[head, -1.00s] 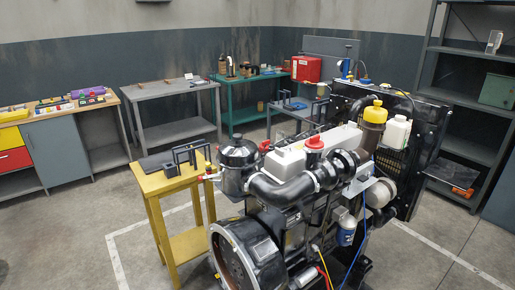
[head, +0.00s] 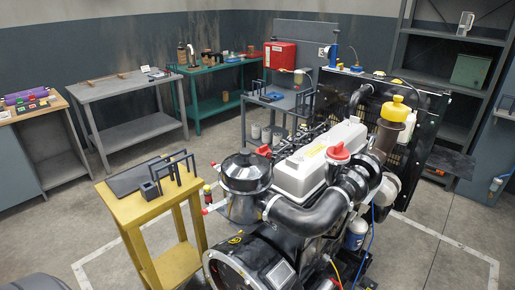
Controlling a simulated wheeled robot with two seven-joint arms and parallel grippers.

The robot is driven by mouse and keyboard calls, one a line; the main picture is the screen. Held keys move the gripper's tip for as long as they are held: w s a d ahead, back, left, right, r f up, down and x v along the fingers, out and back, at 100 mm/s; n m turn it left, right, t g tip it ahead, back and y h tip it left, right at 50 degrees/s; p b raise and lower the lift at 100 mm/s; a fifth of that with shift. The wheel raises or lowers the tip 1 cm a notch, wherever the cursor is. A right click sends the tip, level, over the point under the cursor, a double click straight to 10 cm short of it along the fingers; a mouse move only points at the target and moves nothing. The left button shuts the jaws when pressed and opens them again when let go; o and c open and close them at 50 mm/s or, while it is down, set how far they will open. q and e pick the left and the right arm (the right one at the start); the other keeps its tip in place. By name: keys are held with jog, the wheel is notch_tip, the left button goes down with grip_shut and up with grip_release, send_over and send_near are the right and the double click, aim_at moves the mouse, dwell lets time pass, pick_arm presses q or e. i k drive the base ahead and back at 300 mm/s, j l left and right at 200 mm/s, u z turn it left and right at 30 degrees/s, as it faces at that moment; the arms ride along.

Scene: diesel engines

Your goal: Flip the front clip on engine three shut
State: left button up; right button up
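A diesel engine (head: 310,185) stands in the middle right, with a black radiator behind it. Its black air cleaner canister (head: 247,172) is on the left side, with red-tipped clips on its side, one (head: 213,207) low at the left and one (head: 213,166) higher up. I cannot tell whether these clips are open or shut, nor read an engine number. A black intake hose (head: 310,213) runs from the canister to the right. Neither of my grippers is in view.
A yellow stand (head: 120,205) with black brackets is close to the engine's left. Grey (head: 128,90) and green (head: 215,67) benches line the back wall. A grey shelf rack (head: 450,40) stands at the back right. Open floor lies between stand and benches.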

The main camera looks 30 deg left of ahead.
aim_at(214, 163)
jog(key=j+z, duration=0.25)
jog(key=j, duration=1.15)
jog(key=k+j+z, duration=0.2)
jog(key=j, duration=1.2)
jog(key=i+j, duration=0.05)
jog(key=i, duration=0.05)
